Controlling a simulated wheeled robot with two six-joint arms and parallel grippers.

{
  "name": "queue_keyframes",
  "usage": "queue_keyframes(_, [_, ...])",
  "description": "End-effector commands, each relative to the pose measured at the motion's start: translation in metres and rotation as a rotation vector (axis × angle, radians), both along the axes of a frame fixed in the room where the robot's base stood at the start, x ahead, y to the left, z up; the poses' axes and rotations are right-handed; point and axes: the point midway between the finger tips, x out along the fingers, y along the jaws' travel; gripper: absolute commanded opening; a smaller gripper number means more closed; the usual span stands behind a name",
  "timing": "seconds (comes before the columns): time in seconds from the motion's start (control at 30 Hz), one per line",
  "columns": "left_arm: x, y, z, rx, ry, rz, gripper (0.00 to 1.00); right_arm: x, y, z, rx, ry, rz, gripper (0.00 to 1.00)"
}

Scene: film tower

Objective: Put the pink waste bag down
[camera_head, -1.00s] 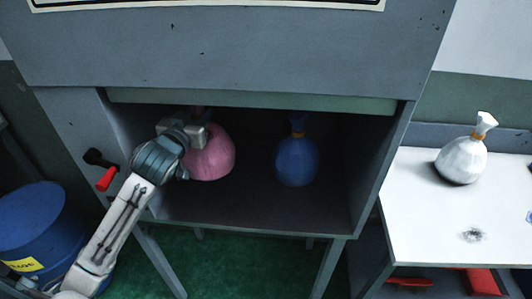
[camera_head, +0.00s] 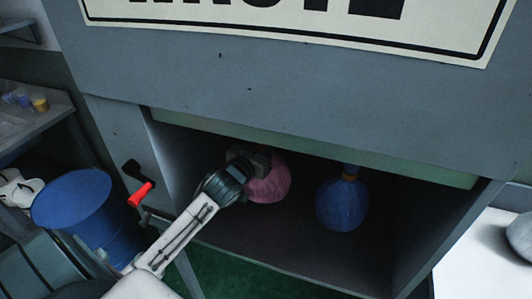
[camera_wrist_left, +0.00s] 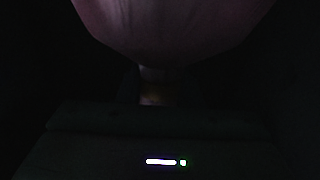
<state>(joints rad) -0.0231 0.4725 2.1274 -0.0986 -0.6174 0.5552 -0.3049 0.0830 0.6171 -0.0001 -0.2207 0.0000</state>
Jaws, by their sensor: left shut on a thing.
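The pink waste bag (camera_head: 268,182) is inside the open grey cabinet compartment (camera_head: 285,250), on its left side. My left gripper (camera_head: 248,160) reaches in from the left and is shut on the bag's neck, partly hiding it. In the left wrist view the pink bag (camera_wrist_left: 170,25) fills the top, with its narrow neck (camera_wrist_left: 155,85) between my dark fingers. That view is very dark. I cannot tell whether the bag's bottom touches the compartment floor. My right gripper is not in view.
A blue bag (camera_head: 342,204) with an orange tie stands to the right in the compartment. A red-handled lever (camera_head: 140,194) sticks out at the cabinet's left side, near my arm. A blue barrel (camera_head: 90,215) stands at left.

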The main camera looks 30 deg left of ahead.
Motion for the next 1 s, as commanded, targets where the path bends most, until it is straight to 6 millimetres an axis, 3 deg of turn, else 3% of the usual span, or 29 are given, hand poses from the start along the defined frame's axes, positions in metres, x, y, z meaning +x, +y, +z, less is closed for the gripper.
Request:
queue_keyframes(0.2, [0.000,0.000,-0.024,-0.002,0.000,-0.001,0.00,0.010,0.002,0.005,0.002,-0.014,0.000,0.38])
queue_keyframes(0.53, [0.000,0.000,-0.027,-0.001,-0.001,-0.001,0.00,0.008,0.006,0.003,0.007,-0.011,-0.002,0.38])
queue_keyframes(0.57, [0.000,0.000,-0.027,-0.001,0.001,0.000,0.38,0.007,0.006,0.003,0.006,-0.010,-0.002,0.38])
queue_keyframes(0.63, [0.000,0.000,-0.027,-0.001,0.001,0.000,0.52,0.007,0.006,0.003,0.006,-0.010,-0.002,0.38])
queue_keyframes(1.0, [-0.002,0.000,-0.025,0.000,0.001,-0.001,0.54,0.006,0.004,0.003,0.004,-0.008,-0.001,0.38])
